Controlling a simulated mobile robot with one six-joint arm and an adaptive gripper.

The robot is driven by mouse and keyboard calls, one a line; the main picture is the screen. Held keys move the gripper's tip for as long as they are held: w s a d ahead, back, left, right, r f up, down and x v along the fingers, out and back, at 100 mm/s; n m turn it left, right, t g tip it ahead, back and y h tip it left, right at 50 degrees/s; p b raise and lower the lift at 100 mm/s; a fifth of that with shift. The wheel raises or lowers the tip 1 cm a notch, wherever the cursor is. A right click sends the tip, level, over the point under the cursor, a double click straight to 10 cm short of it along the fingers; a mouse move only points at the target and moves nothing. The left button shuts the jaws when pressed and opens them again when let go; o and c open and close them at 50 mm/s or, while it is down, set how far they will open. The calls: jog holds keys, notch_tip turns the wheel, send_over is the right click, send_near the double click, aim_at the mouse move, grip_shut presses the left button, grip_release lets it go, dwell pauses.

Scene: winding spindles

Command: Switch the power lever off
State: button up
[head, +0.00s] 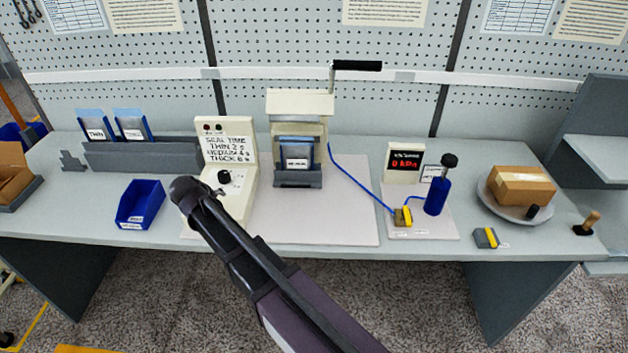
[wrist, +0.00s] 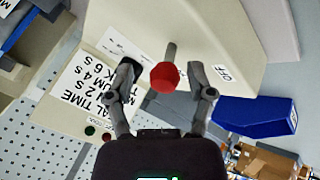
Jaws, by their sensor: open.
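The power lever shows in the wrist view as a grey stem with a red ball knob (wrist: 165,76). It stands on the cream control box, and a label reading OFF (wrist: 223,73) lies to its right. My gripper (wrist: 162,74) is open, with one finger on each side of the red knob and visible gaps between. In the head view my gripper (head: 188,190) is at the left side of the cream control box (head: 240,200). The lever is hidden there behind my gripper and arm. The box carries a seal time panel (head: 228,148) and a black dial (head: 224,177).
A blue bin (head: 140,204) stands left of the control box and also shows in the wrist view (wrist: 262,118). A sealer (head: 299,140) with a raised black handle stands to the right. Farther right are a pressure display (head: 404,162) and blue bottle (head: 437,196).

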jog(key=g+p, duration=0.1)
jog(key=w+g+p, duration=0.2)
jog(key=g, duration=0.1)
jog(key=shift+r, duration=0.25)
jog(key=g, duration=0.1)
jog(key=w+g, duration=0.1)
jog(key=g, duration=0.1)
jog(key=shift+f+y, duration=0.25)
jog(key=shift+y, duration=0.05)
jog(key=shift+r+p, duration=0.25)
jog(key=shift+p, duration=0.15)
notch_tip(320, 180, up, 2)
jog(key=shift+s+r+p, duration=0.1)
jog(key=shift+s+p, duration=0.05)
jog(key=shift+p, duration=0.95)
notch_tip(320, 180, up, 12)
jog(key=p, duration=1.2)
jog(key=s+d+f+m+b, duration=0.1)
jog(key=s+d+f+b, duration=0.1)
jog(key=d, duration=0.7)
jog(key=s+d+f+m+b, duration=0.1)
jog(key=s+d+m, duration=0.1)
jog(key=d, duration=0.8)
jog(key=s+d+f+m+b, duration=0.2)
jog(key=d, duration=0.8)
jog(key=shift+s+f+g+b, duration=0.2)
jog(key=shift+f+g+b, duration=0.1)
jog(key=shift+f+b, duration=0.05)
